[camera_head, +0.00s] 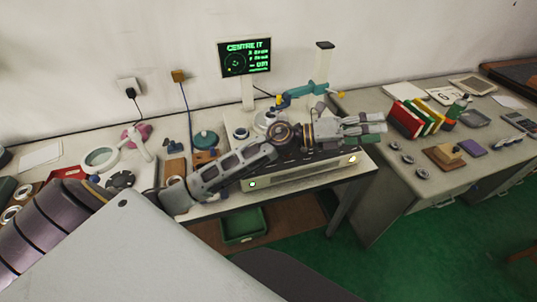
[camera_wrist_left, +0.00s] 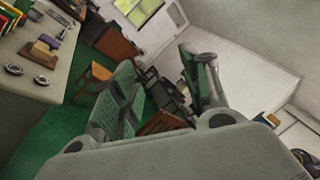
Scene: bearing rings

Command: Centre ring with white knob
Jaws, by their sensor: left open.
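My left gripper (camera_head: 377,127) is above the right end of the long grey instrument (camera_head: 300,176) on the bench, its fingers pointing right. It is open, and in the left wrist view the gap between its fingers (camera_wrist_left: 156,68) is empty. A pale round part (camera_head: 264,121) sits behind my left forearm, partly hidden; I cannot tell whether it is the ring. A white knob cannot be made out clearly. The screen (camera_head: 245,58) behind reads "CENTRE IT" with a green circle drawing. My right gripper is not in view.
A teal arm on a stand (camera_head: 322,70) rises behind my gripper. A magnifier lamp (camera_head: 101,158) stands at left. The right bench holds coloured books (camera_head: 408,118), small rings (camera_head: 407,159) and a wooden block (camera_head: 443,157). A green bin (camera_head: 243,225) is below the bench.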

